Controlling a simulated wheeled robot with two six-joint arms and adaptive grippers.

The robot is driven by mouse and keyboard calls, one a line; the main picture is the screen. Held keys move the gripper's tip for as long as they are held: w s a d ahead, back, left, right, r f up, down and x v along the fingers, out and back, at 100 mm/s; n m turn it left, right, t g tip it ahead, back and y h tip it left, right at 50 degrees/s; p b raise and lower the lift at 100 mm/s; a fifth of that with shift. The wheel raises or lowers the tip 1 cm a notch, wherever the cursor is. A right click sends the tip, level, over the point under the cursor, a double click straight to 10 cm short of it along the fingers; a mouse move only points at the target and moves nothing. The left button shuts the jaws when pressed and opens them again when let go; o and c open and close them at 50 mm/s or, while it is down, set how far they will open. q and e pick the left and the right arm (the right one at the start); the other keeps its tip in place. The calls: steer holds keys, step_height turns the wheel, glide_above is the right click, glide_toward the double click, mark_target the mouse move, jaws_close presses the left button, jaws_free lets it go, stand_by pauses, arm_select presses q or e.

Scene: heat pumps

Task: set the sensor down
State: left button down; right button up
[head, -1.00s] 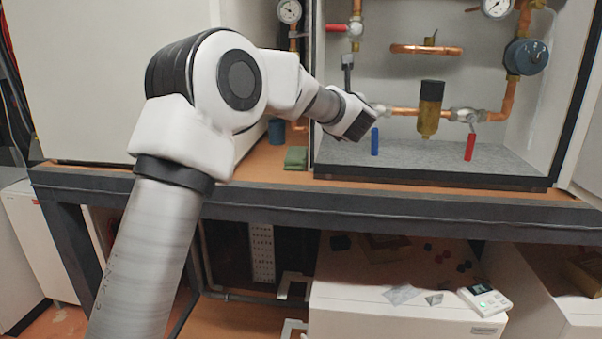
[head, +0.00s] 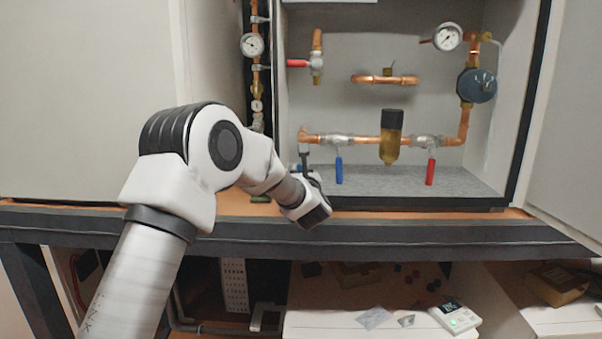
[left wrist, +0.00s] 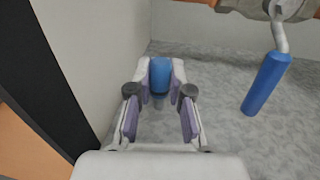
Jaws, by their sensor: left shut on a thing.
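The blue, rounded sensor (left wrist: 160,74) is between the fingertips of my left gripper (left wrist: 160,88) in the left wrist view. The gripper is shut on it, and its lower part is partly hidden by the fingers. It is over the grey speckled floor (left wrist: 225,125) of the open cabinet, near the left wall. I cannot tell whether it touches the floor. In the head view my left gripper (head: 304,163) is small and dark, at the cabinet's front left, left of the blue valve handle. My right gripper is not in view.
The blue valve handle (head: 339,170) hangs close to the right of the gripper; a red one (head: 430,172) hangs farther right. Copper pipe (head: 362,140) runs behind with a brass filter (head: 391,140). The cabinet's left wall (left wrist: 95,55) is close. The grey floor between the handles looks clear.

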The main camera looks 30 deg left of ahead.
arm_select(q)
steer(key=c, duration=1.1)
jaws_free()
steer(key=shift+r+p, duration=0.2)
steer(key=shift+p, duration=0.2)
steer(key=b+v, duration=0.2)
steer(key=v, duration=0.1)
steer(key=f+b+v, duration=0.1)
steer(key=v, duration=0.3)
steer(key=b+v, duration=0.1)
steer(key=v, duration=0.1)
steer(key=b+v, duration=0.1)
steer(key=v, duration=0.1)
steer(key=shift+s+d+r, duration=0.25)
steer(key=shift+d+r, duration=0.1)
steer(key=shift+r, duration=0.05)
steer(key=shift+s, duration=0.15)
